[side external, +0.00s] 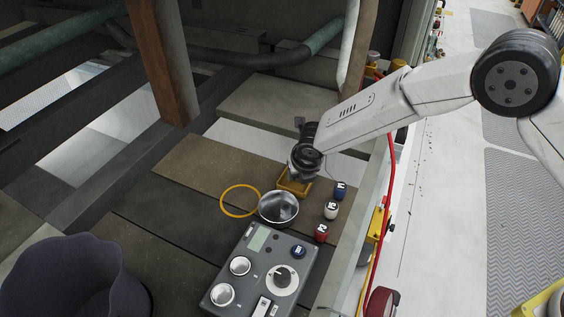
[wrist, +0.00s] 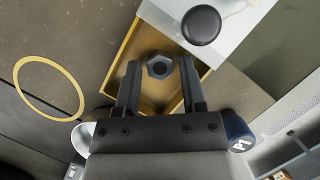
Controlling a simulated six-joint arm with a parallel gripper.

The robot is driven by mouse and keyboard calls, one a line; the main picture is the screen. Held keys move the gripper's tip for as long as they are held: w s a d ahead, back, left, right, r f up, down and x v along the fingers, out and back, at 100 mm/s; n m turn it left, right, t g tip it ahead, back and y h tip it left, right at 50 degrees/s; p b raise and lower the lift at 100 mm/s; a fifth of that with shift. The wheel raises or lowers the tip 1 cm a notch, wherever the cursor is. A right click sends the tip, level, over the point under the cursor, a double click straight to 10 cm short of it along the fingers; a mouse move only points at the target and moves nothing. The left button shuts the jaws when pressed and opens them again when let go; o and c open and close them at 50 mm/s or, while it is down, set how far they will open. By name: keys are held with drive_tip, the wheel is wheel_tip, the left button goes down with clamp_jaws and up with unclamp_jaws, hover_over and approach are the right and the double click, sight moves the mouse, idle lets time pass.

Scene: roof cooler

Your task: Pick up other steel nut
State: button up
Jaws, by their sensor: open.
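A grey steel hex nut (wrist: 160,67) with a dark centre lies in a yellow tray (wrist: 150,24) in the wrist view. My gripper (wrist: 160,75) is open, with its two dark fingers apart on either side of the nut. Whether the fingers touch the nut I cannot tell. In the side view my gripper (side external: 297,176) is low over the yellow tray (side external: 293,188), and the nut is hidden there. I see only one nut. My fingers and gripper body hide part of the tray in the wrist view.
A steel bowl (side external: 278,208) and a yellow ring (side external: 240,200) are close to the tray. Blue (side external: 340,190), white (side external: 331,209) and red (side external: 321,232) canisters stand at right. A grey control box (side external: 255,270) sits in front. A black knob-like disc (wrist: 201,25) is beside the tray.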

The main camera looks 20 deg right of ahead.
idle(0.4)
clamp_jaws()
drive_tip(key=shift+r, duration=0.1)
drive_tip(key=shift+r, duration=0.65)
wheel_tip(320, 180, up, 2)
drive_tip(key=s+d+r, duration=0.5)
drive_tip(key=s+r, duration=0.4)
drive_tip(key=s, duration=0.4)
drive_tip(key=shift+r, duration=0.3)
drive_tip(key=shift+a, duration=0.15)
